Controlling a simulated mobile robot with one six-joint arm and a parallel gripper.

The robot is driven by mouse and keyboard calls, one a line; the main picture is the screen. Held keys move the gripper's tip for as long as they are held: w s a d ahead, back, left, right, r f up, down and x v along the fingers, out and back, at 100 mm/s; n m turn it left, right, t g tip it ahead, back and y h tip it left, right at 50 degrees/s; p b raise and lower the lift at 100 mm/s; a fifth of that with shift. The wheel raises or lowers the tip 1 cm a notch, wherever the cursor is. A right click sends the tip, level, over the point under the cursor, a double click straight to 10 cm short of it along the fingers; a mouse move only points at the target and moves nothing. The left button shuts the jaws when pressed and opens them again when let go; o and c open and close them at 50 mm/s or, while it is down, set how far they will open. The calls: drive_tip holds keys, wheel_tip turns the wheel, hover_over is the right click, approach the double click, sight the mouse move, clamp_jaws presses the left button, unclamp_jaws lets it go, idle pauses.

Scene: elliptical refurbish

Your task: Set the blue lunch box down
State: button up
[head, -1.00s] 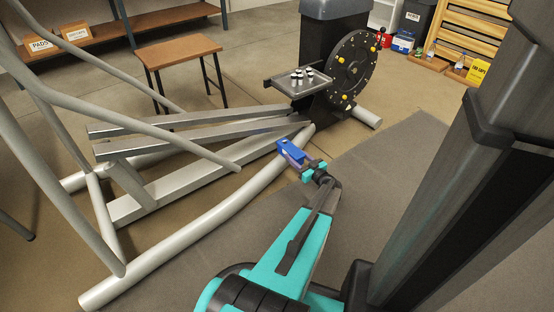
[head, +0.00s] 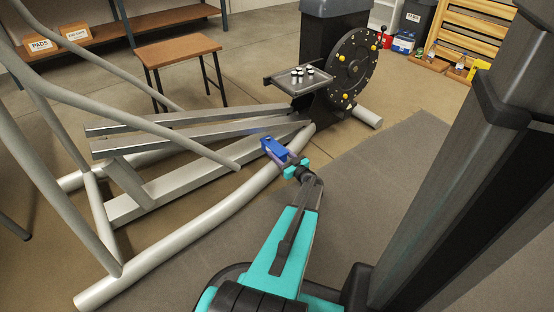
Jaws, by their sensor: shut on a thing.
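The blue lunch box (head: 273,150) is a small blue box seen in the head view, near the middle of the picture. My gripper (head: 287,160) is shut on it and holds it at the end of my teal arm. In the picture the box overlaps the silver rails and the grey base tube of the elliptical frame (head: 205,243). I cannot tell its height above the floor or whether it touches the frame.
A wooden-topped stool (head: 176,50) stands behind the frame. A grey tray (head: 290,80) with several small items sits beside the black flywheel (head: 353,70). Shelves with cardboard boxes are at the back left. The grey mat (head: 390,190) is clear on the right.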

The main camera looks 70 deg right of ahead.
drive_tip(key=shift+w+f+b, duration=0.25)
drive_tip(key=shift+f+b, duration=0.15)
drive_tip(key=shift+f, duration=0.2)
drive_tip(key=shift+w+f+b, duration=0.25)
drive_tip(key=shift+f+b, duration=0.1)
drive_tip(key=shift+f, duration=0.25)
drive_tip(key=shift+f+b, duration=0.3)
drive_tip(key=shift+f, duration=0.25)
drive_tip(key=shift+f, duration=0.15)
drive_tip(key=o, duration=1.4)
drive_tip(key=shift+r, duration=0.2)
drive_tip(key=p+v, duration=0.4)
drive_tip(key=v, duration=0.8)
drive_tip(key=shift+f, duration=0.15)
